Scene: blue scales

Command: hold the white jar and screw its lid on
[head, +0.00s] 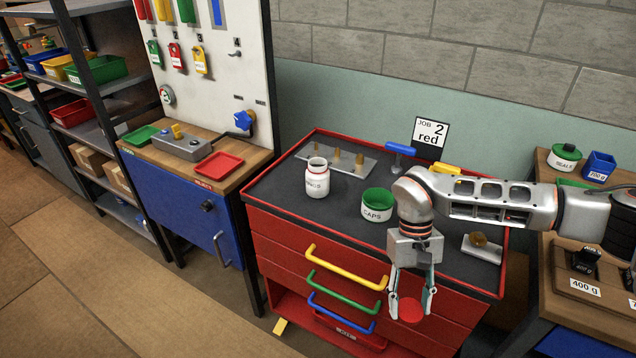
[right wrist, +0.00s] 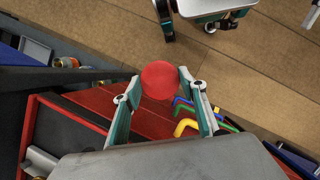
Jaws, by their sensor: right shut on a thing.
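The white jar (head: 317,180) stands upright on the dark top of the red tool cabinet, left of the middle. Its mouth appears uncovered, and no gripper touches it. My right gripper (head: 411,302) points down, shut on a round red lid (head: 411,312) held between its fingertips. The lid is in front of the cabinet's drawers, to the right of the jar and nearer to me. In the right wrist view the lid (right wrist: 160,80) sits between the two fingertips (right wrist: 159,76). My left gripper is not in view.
A green-rimmed tub marked CAPS (head: 377,207) stands right of the jar. A metal plate with upright pegs (head: 338,158) lies behind it. A "JOB 2 red" sign (head: 430,134) stands at the back. Yellow, green and blue handles (head: 345,267) stick out of the cabinet front.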

